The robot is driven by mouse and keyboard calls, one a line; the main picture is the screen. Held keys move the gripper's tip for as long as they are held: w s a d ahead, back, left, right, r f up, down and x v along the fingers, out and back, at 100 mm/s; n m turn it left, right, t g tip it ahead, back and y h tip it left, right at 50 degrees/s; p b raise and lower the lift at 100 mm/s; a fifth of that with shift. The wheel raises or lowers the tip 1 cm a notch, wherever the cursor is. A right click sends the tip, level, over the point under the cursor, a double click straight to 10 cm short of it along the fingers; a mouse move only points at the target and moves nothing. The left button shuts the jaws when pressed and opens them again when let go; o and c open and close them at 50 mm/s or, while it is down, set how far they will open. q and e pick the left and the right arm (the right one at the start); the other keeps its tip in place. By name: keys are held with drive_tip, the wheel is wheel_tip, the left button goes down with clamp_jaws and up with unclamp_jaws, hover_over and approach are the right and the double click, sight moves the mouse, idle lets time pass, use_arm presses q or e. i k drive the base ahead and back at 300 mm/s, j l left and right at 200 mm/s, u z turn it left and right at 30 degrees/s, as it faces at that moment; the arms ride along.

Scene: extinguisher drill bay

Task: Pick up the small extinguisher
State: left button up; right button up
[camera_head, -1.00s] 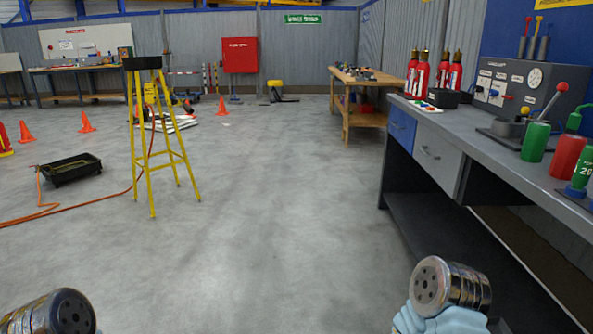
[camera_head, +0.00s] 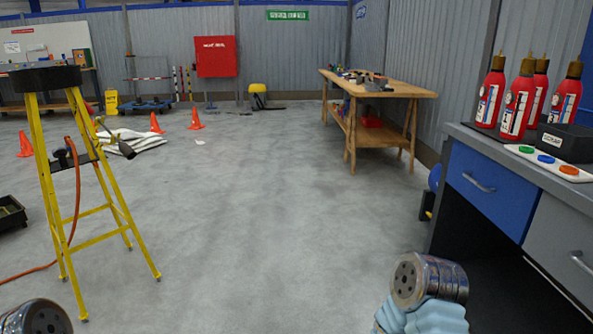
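Several small red extinguishers with white labels and brass-coloured tops stand upright in a group on the workbench at the right. The front one (camera_head: 517,100) and the left one (camera_head: 490,93) show most fully. Another (camera_head: 566,92) stands to the right, and one is partly hidden behind them. I cannot tell which one the task names. Neither gripper shows; only metal and light blue parts of my arms appear at the bottom edge, well away from the extinguishers.
The grey-topped workbench (camera_head: 473,137) with drawers fills the right side. A black box (camera_head: 566,140) and a button panel (camera_head: 547,159) sit near the extinguishers. A yellow stepladder (camera_head: 111,191) stands left. A wooden table (camera_head: 409,91) stands farther back. The middle floor is clear.

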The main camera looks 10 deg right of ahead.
sight(565, 101)
drive_tip(key=i+z, duration=0.1)
drive_tip(key=i, duration=0.4)
drive_tip(key=i+j+z, duration=0.1)
drive_tip(key=i, duration=0.45)
drive_tip(key=i+j+z, duration=0.1)
drive_tip(key=i, duration=0.4)
drive_tip(key=i+j+z, duration=0.1)
drive_tip(key=i, duration=0.4)
drive_tip(key=j, duration=0.1)
